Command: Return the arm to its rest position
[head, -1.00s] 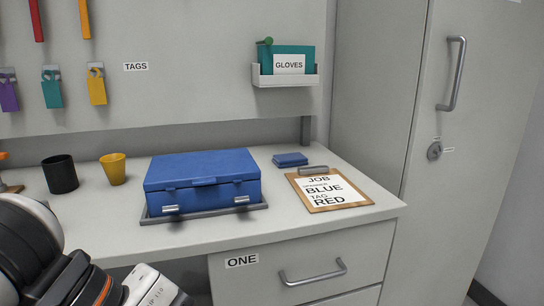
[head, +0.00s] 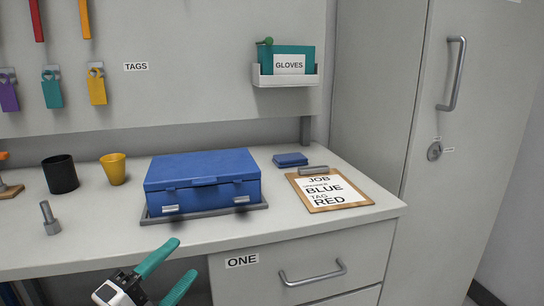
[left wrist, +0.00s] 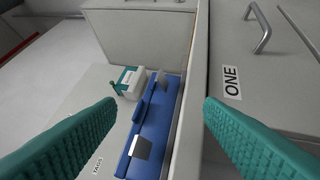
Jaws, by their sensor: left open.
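My left gripper (head: 172,274) is low at the front of the workbench in the head view, in front of the drawer unit. Its two teal fingers are spread apart with nothing between them. In the left wrist view the fingers (left wrist: 160,140) stand wide on both sides, with the bench edge and the drawer label between them in the background. The rest of my left arm is mostly out of the head view. My right gripper is not in view.
A closed blue case (head: 203,182) sits on a grey tray on the bench (head: 110,225). A metal bolt (head: 49,220), black cup (head: 60,175), yellow cup (head: 114,169) and clipboard (head: 328,190) stand or lie around it. The drawer handle (head: 313,273) sticks out below.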

